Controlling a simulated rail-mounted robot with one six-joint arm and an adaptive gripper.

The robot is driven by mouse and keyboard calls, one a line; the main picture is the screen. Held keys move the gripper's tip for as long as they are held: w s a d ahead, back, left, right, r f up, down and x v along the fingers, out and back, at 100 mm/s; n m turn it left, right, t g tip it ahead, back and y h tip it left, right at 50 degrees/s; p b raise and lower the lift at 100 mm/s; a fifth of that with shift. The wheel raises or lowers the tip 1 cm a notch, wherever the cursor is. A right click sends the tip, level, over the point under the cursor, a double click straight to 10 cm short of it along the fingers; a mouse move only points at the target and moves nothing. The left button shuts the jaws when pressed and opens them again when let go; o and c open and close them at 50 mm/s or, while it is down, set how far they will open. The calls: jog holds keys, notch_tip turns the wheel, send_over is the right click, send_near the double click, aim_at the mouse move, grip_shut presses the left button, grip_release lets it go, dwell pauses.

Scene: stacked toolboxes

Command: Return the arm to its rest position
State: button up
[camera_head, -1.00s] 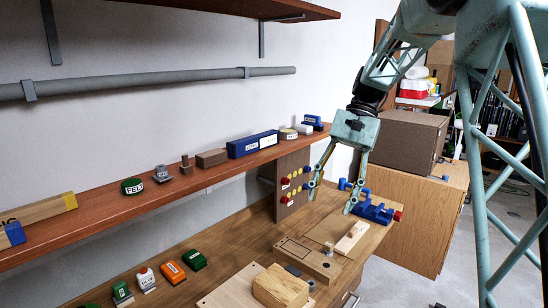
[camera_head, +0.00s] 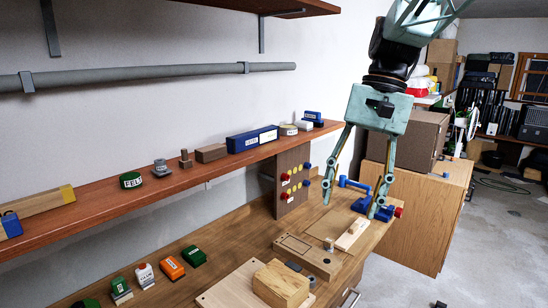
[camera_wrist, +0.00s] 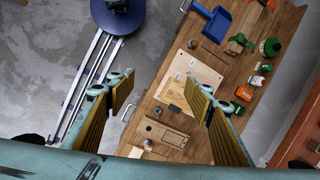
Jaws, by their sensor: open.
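My gripper (camera_head: 350,205) hangs in the right half of the head view with its two fingers spread, pointing down. It is open, with nothing between the fingers. It appears above the right end of the wooden workbench (camera_head: 232,250), but the exact height is hard to tell. In the wrist view, the open fingers of my gripper (camera_wrist: 160,85) frame the floor and the bench edge well below. The upper part of my arm leaves the head view at the top.
The bench holds a wooden block (camera_head: 282,284), a flat wooden board (camera_head: 306,258) and a blue vise (camera_head: 372,207). A wall shelf (camera_head: 105,205) with small items runs along the left. A brown box (camera_head: 415,140) stands on a cabinet (camera_head: 428,215) behind my gripper. Open floor (camera_head: 500,235) lies right.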

jog(key=s+d+f+n+t+h+b, duration=0.1)
jog(key=s+f+t, duration=0.1)
jog(key=s, duration=0.8)
jog(key=s+d+f+n+t+b, duration=0.1)
jog(key=s+f+b, duration=0.1)
jog(key=s, duration=0.7)
jog(key=s+d+f+n+t+h+b, duration=0.1)
jog(key=s+d+f+t, duration=0.1)
jog(key=s, duration=0.8)
jog(key=shift+s+f+n+t+h+b, duration=0.3)
jog(key=shift+f+n, duration=0.1)
jog(key=shift+f, duration=0.05)
jog(key=shift+d, duration=0.1)
dwell(0.8)
